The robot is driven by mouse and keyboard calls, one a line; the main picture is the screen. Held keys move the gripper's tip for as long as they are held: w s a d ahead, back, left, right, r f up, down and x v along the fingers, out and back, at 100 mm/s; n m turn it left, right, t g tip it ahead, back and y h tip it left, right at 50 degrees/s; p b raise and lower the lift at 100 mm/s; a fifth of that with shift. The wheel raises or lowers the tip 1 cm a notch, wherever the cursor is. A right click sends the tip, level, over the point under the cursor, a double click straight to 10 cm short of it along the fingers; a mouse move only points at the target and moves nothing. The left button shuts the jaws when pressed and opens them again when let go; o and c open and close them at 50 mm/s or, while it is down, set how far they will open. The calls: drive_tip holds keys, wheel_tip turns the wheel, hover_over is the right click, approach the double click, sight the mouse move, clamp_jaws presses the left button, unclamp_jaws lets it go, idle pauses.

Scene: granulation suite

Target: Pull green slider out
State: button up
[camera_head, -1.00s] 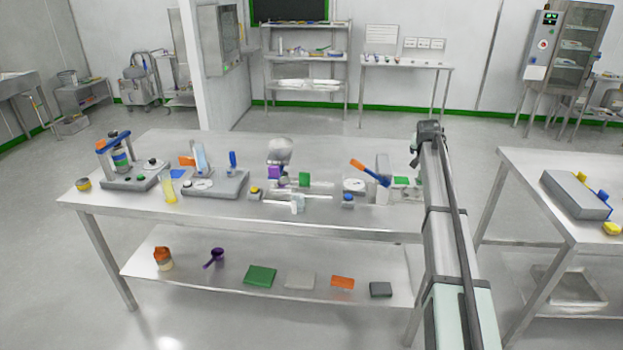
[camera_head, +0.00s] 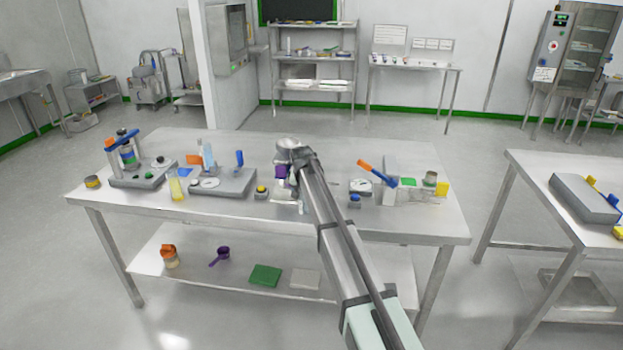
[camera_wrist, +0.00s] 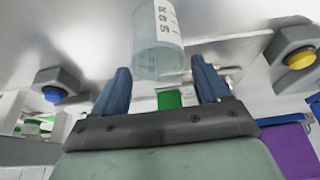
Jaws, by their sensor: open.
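A small green block (camera_wrist: 170,98), which looks like the green slider, shows between my fingers in the wrist view. Its lower edge is cut off by the gripper body. My gripper (camera_wrist: 160,66) is open, with one dark blue finger on each side of the block. I cannot tell whether either finger touches it. A clear cylinder with printed marks (camera_wrist: 157,40) stands just beyond the block. In the head view my arm covers the slider, and the fingers cannot be made out.
In the wrist view a blue button (camera_wrist: 53,94) is at left and a yellow button (camera_wrist: 299,60) at right. A purple block (camera_wrist: 290,148) is at lower right. In the head view a grey device base (camera_head: 225,187) stands left on the steel table (camera_head: 140,208).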

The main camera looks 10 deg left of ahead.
drive_tip(key=w, duration=1.2)
drive_tip(key=shift+w, duration=0.15)
drive_tip(key=shift+f, duration=0.55)
clamp_jaws()
drive_tip(key=d, duration=1.3)
unclamp_jaws()
drive_tip(key=a+v, duration=0.1)
drive_tip(key=v, duration=0.7)
